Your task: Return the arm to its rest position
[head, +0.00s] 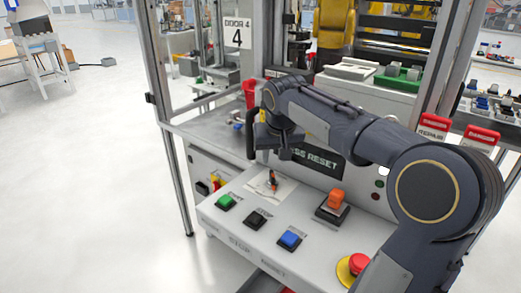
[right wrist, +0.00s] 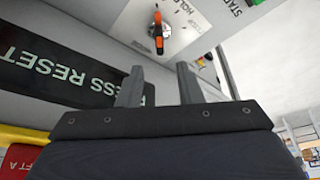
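My dark grey right arm (head: 345,130) reaches in from the right side of the head view, over the white control panel (head: 215,212). Its gripper (head: 272,155) hangs above the back part of the panel, near the PRESS RESET sign (head: 318,160). In the right wrist view the two fingers of the right gripper (right wrist: 158,82) stand apart with nothing between them. A small orange-handled switch (right wrist: 158,33) on a white plate lies beyond the fingertips, apart from them; it also shows in the head view (head: 273,181). My left gripper is not in view.
The panel carries a green button (head: 226,202), a black button (head: 258,219), a blue button (head: 290,239), an orange rocker (head: 335,199) and a red emergency stop (head: 358,263). A metal frame post (head: 172,130) stands at left. Open floor (head: 80,190) lies left of the cell.

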